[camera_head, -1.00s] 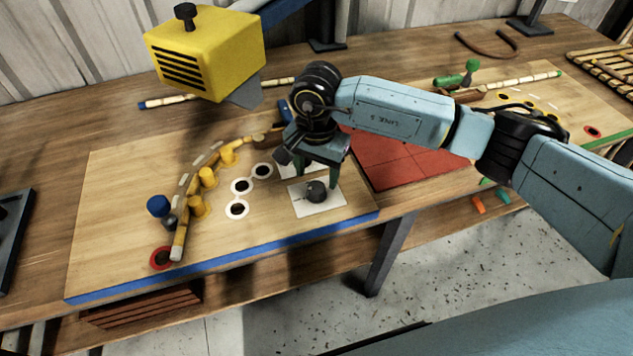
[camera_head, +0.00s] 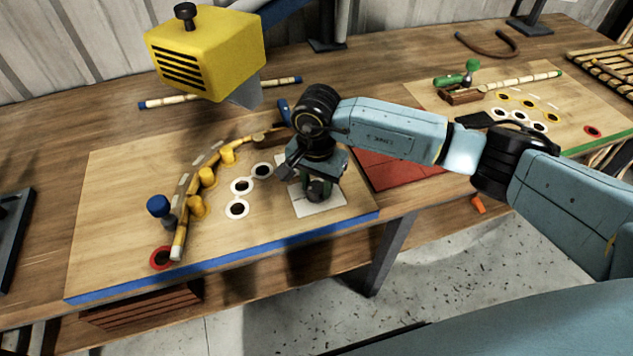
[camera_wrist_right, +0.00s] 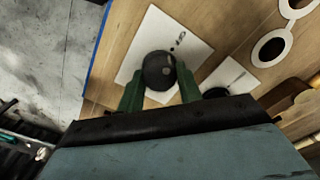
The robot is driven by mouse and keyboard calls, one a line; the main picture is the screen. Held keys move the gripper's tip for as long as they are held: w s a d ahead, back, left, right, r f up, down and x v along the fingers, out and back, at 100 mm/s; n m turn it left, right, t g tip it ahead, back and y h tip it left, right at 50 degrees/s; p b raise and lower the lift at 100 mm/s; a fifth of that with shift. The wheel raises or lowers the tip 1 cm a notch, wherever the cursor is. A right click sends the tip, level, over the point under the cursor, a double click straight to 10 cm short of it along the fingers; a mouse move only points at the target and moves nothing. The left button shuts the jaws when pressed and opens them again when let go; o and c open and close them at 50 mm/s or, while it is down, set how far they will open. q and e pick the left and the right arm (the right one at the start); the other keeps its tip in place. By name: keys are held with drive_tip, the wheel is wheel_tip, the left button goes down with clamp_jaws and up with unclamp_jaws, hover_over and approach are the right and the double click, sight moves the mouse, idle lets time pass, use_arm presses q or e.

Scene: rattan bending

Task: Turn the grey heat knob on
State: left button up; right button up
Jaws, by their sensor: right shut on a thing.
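The grey heat knob (camera_head: 318,190) is a dark round knob on a white plate (camera_head: 322,208) near the front right of the blue-edged board. In the right wrist view the knob (camera_wrist_right: 159,70) sits between the green fingers of my right gripper (camera_wrist_right: 160,92), with dots and a small mark on the plate beside it. My right gripper (camera_head: 320,186) points down over the plate and is shut on the knob. In the head view the gripper covers part of the knob. My left gripper is not in view.
A yellow slotted box (camera_head: 205,52) hangs over the board's back. A bent rattan pole (camera_head: 184,212) curves past yellow pegs (camera_head: 208,177) at left. White-ringed holes (camera_head: 237,209) lie left of the plate. A red mat (camera_head: 395,172) lies to the right. A second dark knob (camera_wrist_right: 215,93) is close by.

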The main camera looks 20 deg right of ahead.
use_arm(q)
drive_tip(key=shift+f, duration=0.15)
use_arm(e)
drive_tip(key=shift+m, duration=0.3)
drive_tip(key=m+b, duration=0.1)
drive_tip(key=m, duration=0.2)
drive_tip(key=shift+m+b, duration=0.3)
drive_tip(key=shift+m, duration=0.1)
drive_tip(key=m+b, duration=0.1)
drive_tip(key=m, duration=0.4)
drive_tip(key=shift+m, duration=1.1)
drive_tip(key=m, duration=0.3)
drive_tip(key=shift+b, duration=0.3)
drive_tip(key=shift+m, duration=1.2)
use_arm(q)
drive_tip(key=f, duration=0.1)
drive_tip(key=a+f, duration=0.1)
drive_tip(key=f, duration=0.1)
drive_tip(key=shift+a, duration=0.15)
use_arm(e)
drive_tip(key=shift+m, duration=0.5)
